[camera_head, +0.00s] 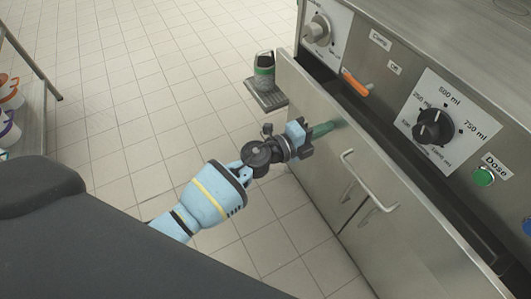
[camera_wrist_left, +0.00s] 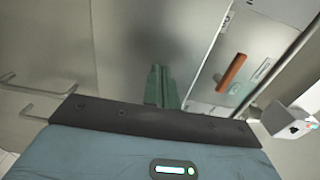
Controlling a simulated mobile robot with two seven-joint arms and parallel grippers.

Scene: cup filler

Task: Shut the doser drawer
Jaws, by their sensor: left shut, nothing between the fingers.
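The doser drawer (camera_head: 312,97) is a long metal front with a bar handle (camera_head: 368,182). It stands out from the machine, and a dark gap shows between it and the control panel. My left gripper (camera_head: 338,125) is at the drawer's outer face, left of the handle, with its green fingers together and empty. In the left wrist view the shut fingers (camera_wrist_left: 160,76) point at the plain grey metal front (camera_wrist_left: 130,40). They look very close to it, but I cannot tell whether they touch. A handle (camera_wrist_left: 38,103) shows at the left there. My right gripper is not in view.
The control panel has an orange lever (camera_head: 356,84), a black volume dial (camera_head: 432,127) and a green Dose button (camera_head: 484,177). A shelf with cups (camera_head: 10,92) is at the left.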

